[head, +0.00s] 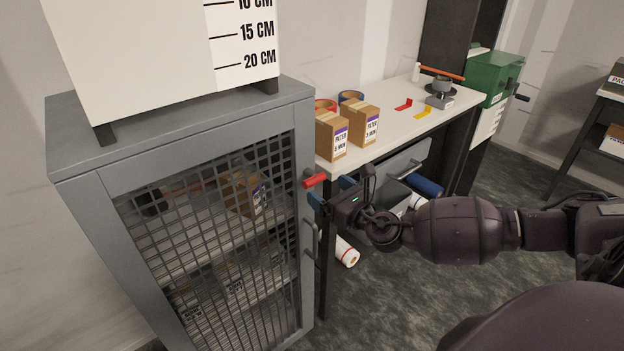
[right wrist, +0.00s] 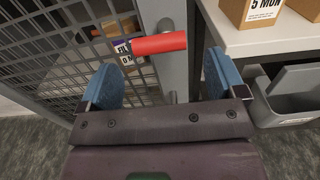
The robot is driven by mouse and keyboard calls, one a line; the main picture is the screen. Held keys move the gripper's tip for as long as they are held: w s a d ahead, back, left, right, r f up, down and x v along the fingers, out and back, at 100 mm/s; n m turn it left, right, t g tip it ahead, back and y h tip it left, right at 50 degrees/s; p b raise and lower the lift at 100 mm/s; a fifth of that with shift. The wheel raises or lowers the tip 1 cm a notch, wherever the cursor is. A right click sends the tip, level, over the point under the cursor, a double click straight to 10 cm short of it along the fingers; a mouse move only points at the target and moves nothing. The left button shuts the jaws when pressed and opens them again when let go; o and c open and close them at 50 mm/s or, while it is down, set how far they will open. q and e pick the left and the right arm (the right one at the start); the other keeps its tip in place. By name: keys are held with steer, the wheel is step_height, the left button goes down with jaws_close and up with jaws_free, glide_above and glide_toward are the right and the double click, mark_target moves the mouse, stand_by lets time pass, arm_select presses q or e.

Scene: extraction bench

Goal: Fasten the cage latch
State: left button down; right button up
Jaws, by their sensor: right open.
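The grey cage (head: 180,153) stands at the left with a mesh door (head: 220,235) that looks closed. The latch is a red lever (head: 315,181) at the door's right edge, and it lies roughly level. In the right wrist view (right wrist: 160,82) the lever is just ahead of the gap between the fingers. I cannot tell any contact. My left gripper is not in view.
A vertical door handle (head: 310,243) sits below the latch. A grey bin (right wrist: 293,95) hangs under the bench, close to my right fingers.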

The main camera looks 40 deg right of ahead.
mark_target(317, 183)
steer(key=w, duration=0.4)
steer(key=shift+w+a, duration=0.25)
steer(key=shift+w, duration=0.95)
steer(key=shift+c, duration=0.4)
steer(key=c, duration=0.8)
steer(key=shift+c, duration=0.2)
